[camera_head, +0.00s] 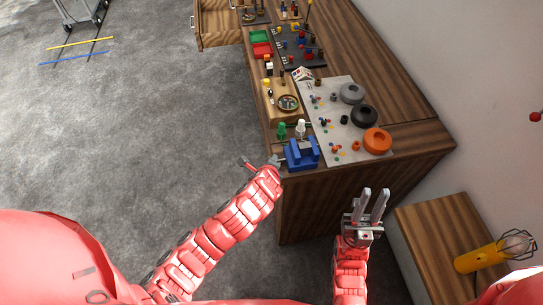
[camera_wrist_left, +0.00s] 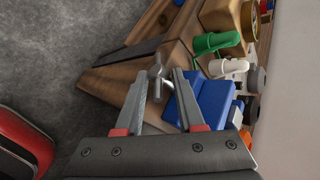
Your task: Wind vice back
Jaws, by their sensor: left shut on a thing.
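The blue vice (camera_head: 301,154) sits at the near end of the wooden workbench, and its blue body also shows in the left wrist view (camera_wrist_left: 213,103). Its grey metal T-shaped handle (camera_wrist_left: 157,72) sticks out on the left side. My left gripper (camera_head: 268,163) is at that side of the vice. In the left wrist view my left gripper (camera_wrist_left: 166,72) has its fingertips on either side of the handle and is shut on it. My right gripper (camera_head: 375,193) is open and empty, pointing up in front of the bench's near face, apart from the vice.
Green and white pieces (camera_head: 300,129) stand just behind the vice. A pale board (camera_head: 340,105) carries grey, black and orange round parts. A wooden block with a dial (camera_head: 287,102) lies farther back. A low wooden cabinet (camera_head: 445,215) with a yellow caged lamp (camera_head: 478,258) stands at right.

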